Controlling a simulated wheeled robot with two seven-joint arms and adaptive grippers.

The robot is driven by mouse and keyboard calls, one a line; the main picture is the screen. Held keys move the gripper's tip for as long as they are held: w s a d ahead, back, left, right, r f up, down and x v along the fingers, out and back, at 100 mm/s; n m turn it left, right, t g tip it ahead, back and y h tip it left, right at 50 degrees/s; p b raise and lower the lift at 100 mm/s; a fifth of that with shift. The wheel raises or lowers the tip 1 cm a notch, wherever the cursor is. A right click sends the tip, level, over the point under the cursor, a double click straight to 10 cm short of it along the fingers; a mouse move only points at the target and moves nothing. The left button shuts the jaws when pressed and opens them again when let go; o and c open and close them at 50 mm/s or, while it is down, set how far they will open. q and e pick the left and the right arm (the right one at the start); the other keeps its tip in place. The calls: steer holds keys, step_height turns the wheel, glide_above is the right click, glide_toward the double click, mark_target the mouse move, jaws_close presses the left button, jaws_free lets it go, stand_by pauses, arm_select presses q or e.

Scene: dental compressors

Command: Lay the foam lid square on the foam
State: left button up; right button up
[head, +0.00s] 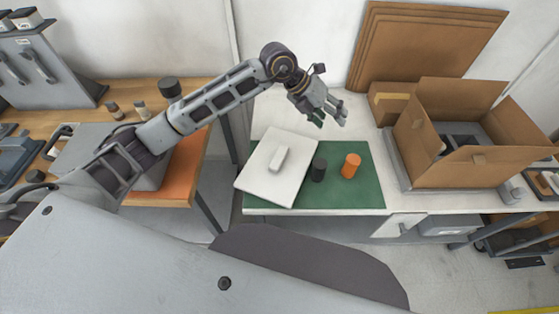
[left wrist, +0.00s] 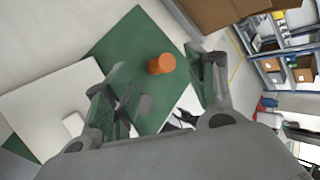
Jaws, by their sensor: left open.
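The foam lid (head: 262,181) is a flat white square panel with a raised light grip block (head: 278,159) on top. It lies turned at an angle on the left part of the green mat, its left side reaching past the mat. It also shows at the left of the left wrist view (left wrist: 38,98). Grey foam (head: 478,132) with dark recesses, partly hidden by flaps, is inside the open cardboard box at the right. My left gripper (head: 328,113) is open and empty, above the back of the mat, right of the lid and apart from it. My right gripper is not in view.
A dark cylinder (head: 318,169) and an orange cylinder (head: 351,165) stand on the green mat (head: 345,195) right of the lid. The open cardboard box (head: 450,150) has its flaps spread. A small closed carton (head: 388,101) and leaning brown boards (head: 420,45) are behind.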

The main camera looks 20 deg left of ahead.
arm_select(q)
steer(key=a+f+y, duration=0.4)
steer(key=a, duration=0.3)
steer(key=g+y, duration=0.3)
steer(key=y, duration=0.1)
glide_above(279, 157)
steer(key=f, duration=0.1)
steer(key=shift+f+n, duration=0.15)
steer(key=shift+n, duration=0.25)
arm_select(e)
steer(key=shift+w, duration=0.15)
arm_select(q)
steer(key=shift+f, duration=0.15)
step_height(279, 157, down, 7)
steer(key=shift+f, duration=0.15)
steer(key=shift+f+p, duration=0.3)
steer(key=shift+f, duration=0.2)
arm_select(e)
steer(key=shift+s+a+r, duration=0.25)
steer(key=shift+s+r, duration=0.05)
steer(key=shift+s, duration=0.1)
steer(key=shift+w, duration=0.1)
